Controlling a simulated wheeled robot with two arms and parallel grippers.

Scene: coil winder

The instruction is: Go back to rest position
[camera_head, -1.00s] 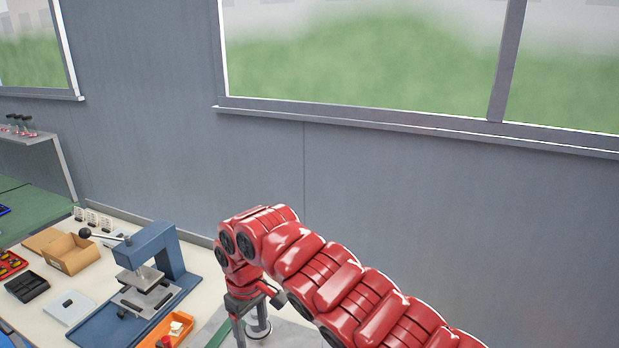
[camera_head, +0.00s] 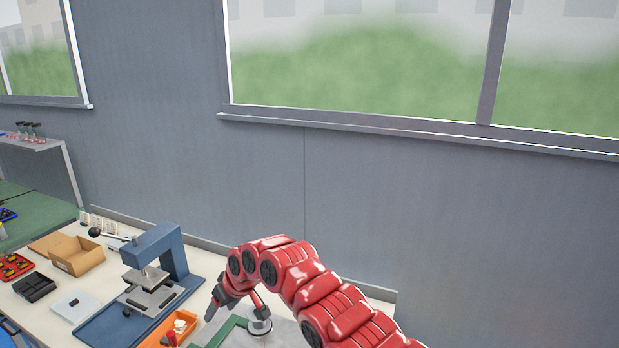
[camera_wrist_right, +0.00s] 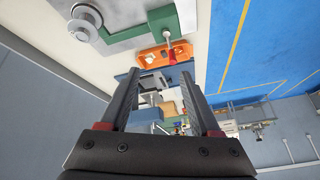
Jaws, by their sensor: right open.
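My right arm is red and comes in from the lower right in the head view. Its gripper (camera_head: 234,302) is over the right part of the workbench, near the orange tray. In the right wrist view the two dark fingers of my right gripper (camera_wrist_right: 163,95) stand apart with nothing between them. My left gripper is in neither view.
A blue press (camera_head: 160,262) stands on the white bench (camera_head: 32,312). An orange tray (camera_wrist_right: 147,57) holds a red-handled tool (camera_wrist_right: 171,56). A cardboard box (camera_head: 78,257) and a black tray (camera_head: 34,287) are at left. A grey wall with windows is behind.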

